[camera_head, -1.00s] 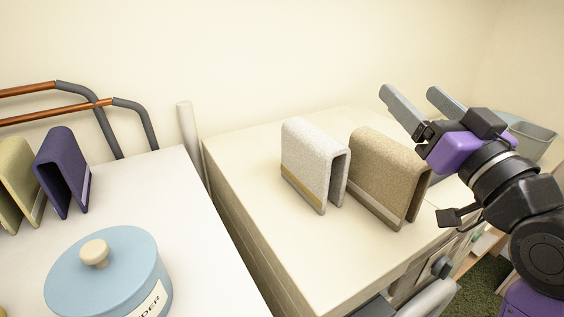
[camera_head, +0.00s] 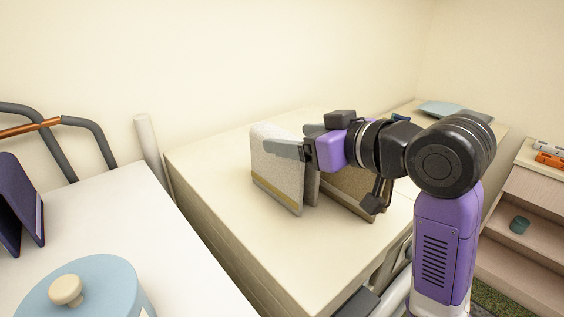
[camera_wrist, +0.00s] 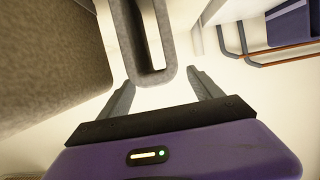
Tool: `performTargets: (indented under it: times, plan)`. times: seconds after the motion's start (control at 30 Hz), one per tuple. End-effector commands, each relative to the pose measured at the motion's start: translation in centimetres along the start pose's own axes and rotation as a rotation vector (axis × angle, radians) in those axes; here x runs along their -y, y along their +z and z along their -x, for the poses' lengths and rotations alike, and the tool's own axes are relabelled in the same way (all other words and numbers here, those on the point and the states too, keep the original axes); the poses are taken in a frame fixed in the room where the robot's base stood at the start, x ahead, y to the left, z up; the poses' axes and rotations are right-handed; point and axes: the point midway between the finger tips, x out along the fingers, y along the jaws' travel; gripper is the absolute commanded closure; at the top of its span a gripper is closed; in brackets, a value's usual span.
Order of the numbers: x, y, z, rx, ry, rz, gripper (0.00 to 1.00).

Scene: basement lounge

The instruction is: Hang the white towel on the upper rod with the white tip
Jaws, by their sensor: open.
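The white towel (camera_head: 276,172), folded over with a tan band near its bottom, stands upright on the cream counter. In the wrist view its folded end (camera_wrist: 160,76) lies between the fingertips. My gripper (camera_head: 287,149) is open at the towel's upper part; the fingers (camera_wrist: 160,84) lie either side of the fold, and contact cannot be told. At the left, the upper rod's grey bent end (camera_head: 35,118) and a copper rod with a grey bend (camera_head: 30,130) show. Rods also appear in the wrist view (camera_wrist: 285,52). No white tip is clear on them.
A beige towel (camera_head: 352,190) stands close right of the white one, partly behind my gripper. A purple towel (camera_head: 18,205) and a blue lidded jar (camera_head: 90,290) are on the white left surface. A pale upright post (camera_head: 148,145) stands between the counters. The counter (camera_head: 225,165) left of the towel is clear.

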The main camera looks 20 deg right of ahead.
Motion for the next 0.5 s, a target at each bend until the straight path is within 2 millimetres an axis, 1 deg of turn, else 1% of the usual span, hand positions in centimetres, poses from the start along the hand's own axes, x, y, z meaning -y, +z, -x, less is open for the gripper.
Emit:
performTargets:
  times: [0.1, 0.23, 0.33, 0.5]
  plan:
    - [0.0, 0.0, -1.9, 0.003, -0.001, -0.001, 0.25]
    - [0.0, 0.0, -3.4, 0.002, 0.000, -0.001, 0.25]
    - [0.0, 0.0, -3.9, 0.000, 0.001, 0.000, 0.25]
    - [0.0, 0.0, -4.0, -0.001, 0.001, 0.000, 0.25]
